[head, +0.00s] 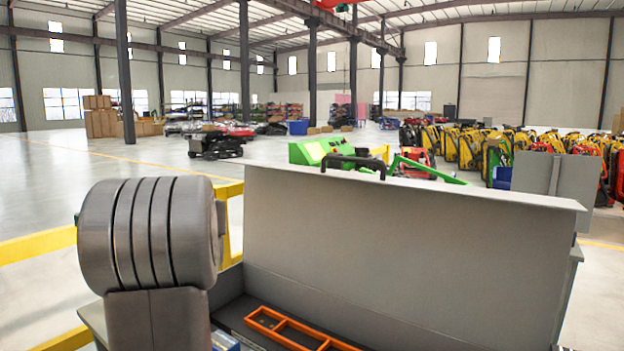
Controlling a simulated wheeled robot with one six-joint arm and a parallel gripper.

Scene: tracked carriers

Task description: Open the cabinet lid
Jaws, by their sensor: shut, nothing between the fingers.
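The cabinet lid (410,255) is a wide grey panel in the middle of the head view. It stands raised, close to upright, behind the cabinet's opening. A black handle (353,162) sits on its top edge. The grey cabinet (360,318) below is open, and part of its dark inside shows. An orange frame (290,331) lies in it, with a blue item partly seen at its left. A grey ribbed joint of my arm fills the lower left and hides the cabinet's left part. My gripper is not seen in this view.
Yellow rails (38,246) run at the left beside the cabinet. A green machine (325,149) stands behind the lid. Several yellow and red machines (465,146) stand at the back right. The grey floor at the left is mostly clear.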

